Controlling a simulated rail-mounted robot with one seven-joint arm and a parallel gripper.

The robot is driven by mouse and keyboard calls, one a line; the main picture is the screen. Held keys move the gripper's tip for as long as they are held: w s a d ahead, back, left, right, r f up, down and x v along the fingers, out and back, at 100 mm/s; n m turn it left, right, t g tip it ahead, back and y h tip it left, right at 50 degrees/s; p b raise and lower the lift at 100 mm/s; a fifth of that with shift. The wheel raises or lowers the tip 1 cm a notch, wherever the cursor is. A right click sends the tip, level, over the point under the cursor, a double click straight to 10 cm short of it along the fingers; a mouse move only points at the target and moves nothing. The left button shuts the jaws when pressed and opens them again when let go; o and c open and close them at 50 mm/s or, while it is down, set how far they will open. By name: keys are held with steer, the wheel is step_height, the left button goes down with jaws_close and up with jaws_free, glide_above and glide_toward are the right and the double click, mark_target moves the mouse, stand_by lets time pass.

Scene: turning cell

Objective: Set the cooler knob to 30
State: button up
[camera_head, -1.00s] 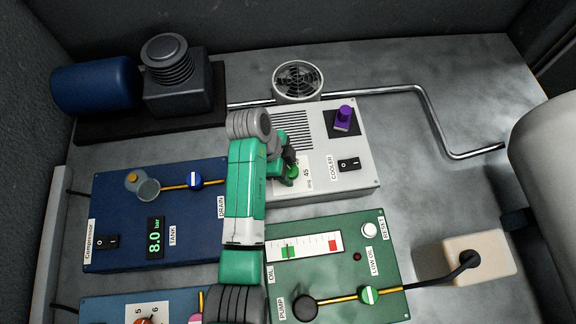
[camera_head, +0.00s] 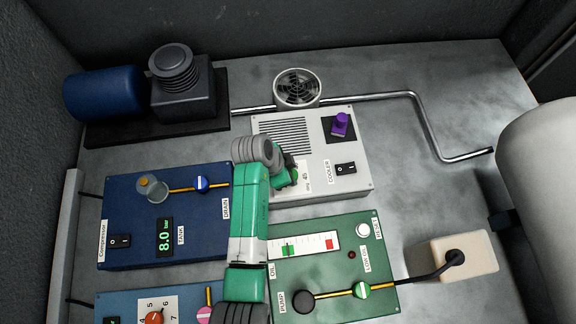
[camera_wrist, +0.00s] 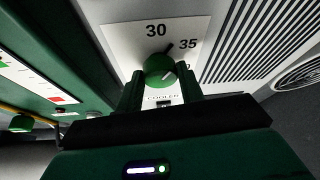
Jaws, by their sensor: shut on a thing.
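The cooler knob (camera_wrist: 158,68) is green and sits on a white dial plate (camera_wrist: 125,38) with the numbers 30 and 35 showing. Another number to the right is partly hidden. A dark pointer at the knob's top points up and right, near 35. A pale mark lies on its lower right. My gripper (camera_wrist: 160,82) is shut on the knob, one finger on each side. In the head view the knob (camera_head: 292,178) is partly hidden by my wrist, on the light grey cooler box (camera_head: 320,185).
The cooler box also carries a purple knob (camera_head: 340,125), a black switch (camera_head: 346,169) and a vent (camera_head: 285,136). A fan (camera_head: 297,88) stands behind it. The green oil panel (camera_head: 385,290) and blue tank panel (camera_head: 125,205) lie close by.

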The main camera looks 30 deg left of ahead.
steer(key=n+p, duration=0.1)
steer(key=n+y+p, duration=0.1)
steer(key=n, duration=0.1)
steer(key=n+t+p, duration=0.1)
steer(key=shift+d+r, duration=0.15)
steer(key=shift+r, duration=0.1)
steer(key=shift+s+f+n+y+p, duration=0.15)
steer(key=shift+n+y+p, duration=0.65)
steer(key=shift+n+p, duration=0.55)
steer(key=shift+n, duration=0.25)
steer(key=o, duration=1)
steer(key=shift+f, duration=0.1)
steer(key=p+v, duration=0.1)
steer(key=v, duration=0.6)
steer(key=shift+s+r+p, duration=0.15)
steer(key=shift+r+p, duration=0.2)
steer(key=shift+r, duration=0.05)
